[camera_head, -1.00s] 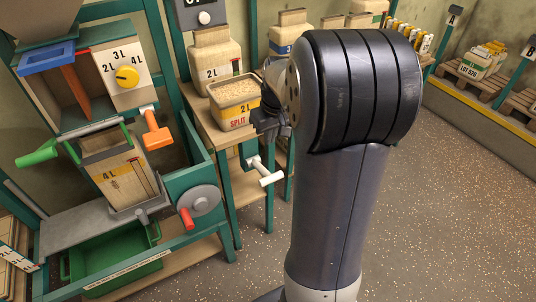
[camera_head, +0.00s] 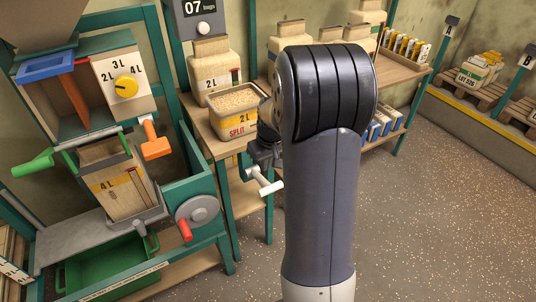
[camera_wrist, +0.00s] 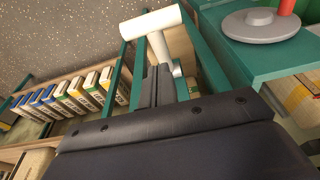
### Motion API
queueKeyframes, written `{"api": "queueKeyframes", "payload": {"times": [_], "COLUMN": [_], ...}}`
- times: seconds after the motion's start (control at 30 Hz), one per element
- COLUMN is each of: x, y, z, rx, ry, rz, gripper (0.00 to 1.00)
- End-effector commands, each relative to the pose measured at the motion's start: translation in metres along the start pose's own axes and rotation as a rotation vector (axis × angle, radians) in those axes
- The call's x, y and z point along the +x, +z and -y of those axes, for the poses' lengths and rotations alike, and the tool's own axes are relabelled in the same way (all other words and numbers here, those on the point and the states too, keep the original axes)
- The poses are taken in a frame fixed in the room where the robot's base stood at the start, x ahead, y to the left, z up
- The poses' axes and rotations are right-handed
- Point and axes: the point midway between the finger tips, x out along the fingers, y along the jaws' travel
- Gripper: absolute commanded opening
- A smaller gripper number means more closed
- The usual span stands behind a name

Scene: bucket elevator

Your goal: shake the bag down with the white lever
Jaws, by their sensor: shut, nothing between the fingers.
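The white lever (camera_head: 268,187), a T-shaped handle, sticks out from the green frame below the counter. It also shows large at the top of the wrist view (camera_wrist: 150,23). My gripper (camera_head: 264,155) is just above and behind the lever in the head view, partly hidden by my arm. In the wrist view its shut fingers (camera_wrist: 158,76) point at the lever's white stem, with nothing held; whether they touch it I cannot tell.
A grey disc with a red knob (camera_head: 197,211) is on the frame to the left. A green crate (camera_head: 105,268) sits below the bag. Open floor lies at right.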

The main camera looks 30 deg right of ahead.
Motion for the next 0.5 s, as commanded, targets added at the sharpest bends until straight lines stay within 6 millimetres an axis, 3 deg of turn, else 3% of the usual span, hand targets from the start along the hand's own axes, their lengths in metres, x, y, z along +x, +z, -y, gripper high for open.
{"api": "queueKeyframes", "payload": {"times": [0.03, 0.2, 0.5], "x": [0.012, 0.029, 0.038], "y": [0.001, 0.019, 0.029], "z": [0.000, 0.000, 0.000], "rx": [0.000, 0.002, 0.001], "ry": [-0.001, -0.001, 0.000], "rz": [0.003, 0.002, -0.001], "gripper": [0.00, 0.00, 0.00]}}
